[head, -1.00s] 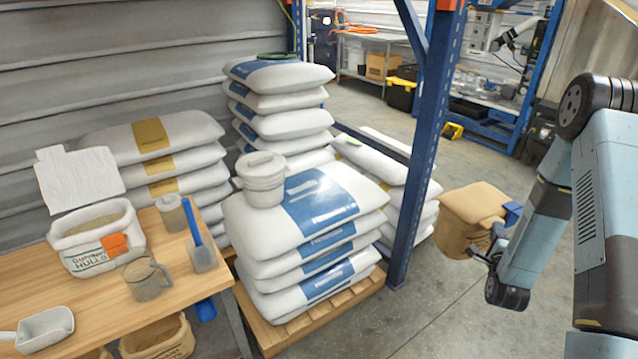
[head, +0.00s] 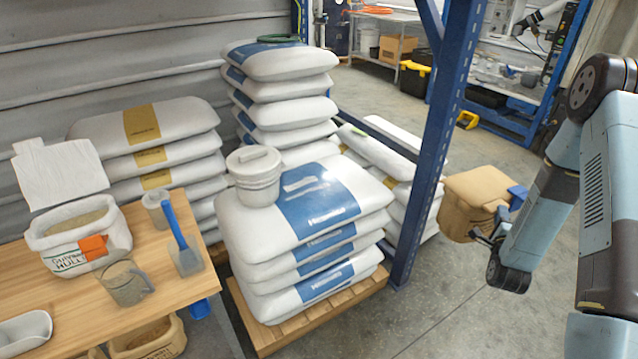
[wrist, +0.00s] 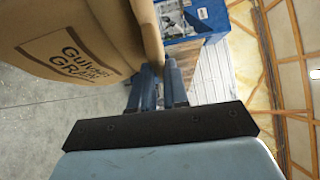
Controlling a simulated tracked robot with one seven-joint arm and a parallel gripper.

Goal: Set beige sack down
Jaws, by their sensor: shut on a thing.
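The beige sack (head: 474,203) hangs in the air at the right of the head view, above the concrete floor. Its printed side fills the upper left of the wrist view (wrist: 85,45). My gripper (head: 508,202) is shut on the sack's edge at its right side. The blue fingers (wrist: 160,85) are close together beside the sack in the wrist view; the exact grip point is partly hidden by the sack. The sack looks roughly upright in the head view.
A blue rack post (head: 437,130) stands just left of the sack. White sacks (head: 300,215) are stacked on a wooden pallet (head: 315,318), with a lidded bucket (head: 254,176) on top. A wooden table (head: 180,305) holds an open bag (head: 78,238) and scoops. Floor in front is clear.

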